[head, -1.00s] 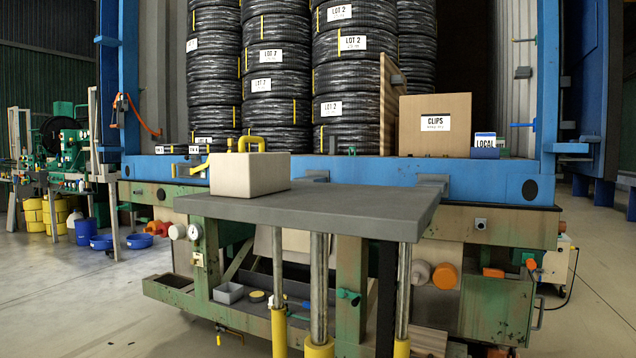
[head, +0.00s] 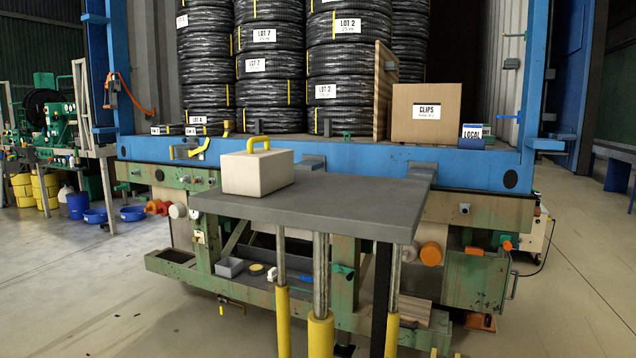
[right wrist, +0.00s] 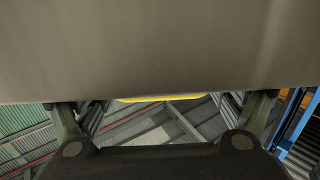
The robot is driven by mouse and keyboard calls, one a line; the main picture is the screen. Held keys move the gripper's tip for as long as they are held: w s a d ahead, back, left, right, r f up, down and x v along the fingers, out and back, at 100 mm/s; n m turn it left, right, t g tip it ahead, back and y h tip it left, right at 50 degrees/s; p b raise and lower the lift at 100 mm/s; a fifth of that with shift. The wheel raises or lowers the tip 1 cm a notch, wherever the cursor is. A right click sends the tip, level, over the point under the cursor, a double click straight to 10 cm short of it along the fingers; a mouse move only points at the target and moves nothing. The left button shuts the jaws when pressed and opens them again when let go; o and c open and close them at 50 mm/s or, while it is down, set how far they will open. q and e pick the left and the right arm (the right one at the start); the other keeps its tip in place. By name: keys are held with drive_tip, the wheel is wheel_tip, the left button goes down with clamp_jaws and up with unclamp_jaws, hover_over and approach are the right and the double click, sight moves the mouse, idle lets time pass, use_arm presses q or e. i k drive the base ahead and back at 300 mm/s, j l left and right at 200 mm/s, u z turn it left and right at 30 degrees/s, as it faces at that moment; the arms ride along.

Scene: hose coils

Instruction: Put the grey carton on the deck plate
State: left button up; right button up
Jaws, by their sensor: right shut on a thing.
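The grey carton (right wrist: 160,50) fills the upper part of the right wrist view as a plain grey-brown face. My right gripper (right wrist: 160,103) is shut on it, with one finger at each side below the face. Most of the carton is hidden by the close view. The dark grey deck plate (head: 330,203) stands ahead in the head view on steel posts with yellow bases. The held carton and both my grippers are outside the head view.
A cream box (head: 258,174) with a yellow handle sits on the plate's left part; its middle and right are bare. Behind are a blue truck bed (head: 330,160), hose coils (head: 270,66), a CLIPS box (head: 425,114) and a wooden panel (head: 384,90).

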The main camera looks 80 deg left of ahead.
sight(355, 199)
drive_tip(key=k+j+u, duration=0.15)
drive_tip(key=j, duration=0.2)
drive_tip(key=k+j+u, duration=0.3)
drive_tip(key=j, duration=0.5)
drive_tip(key=k+j+u, duration=0.15)
drive_tip(key=j, duration=0.25)
drive_tip(key=k+j+u, duration=0.15)
drive_tip(key=j, duration=0.3)
drive_tip(key=k+j+u, duration=0.15)
drive_tip(key=j, duration=0.3)
drive_tip(key=k, duration=0.05)
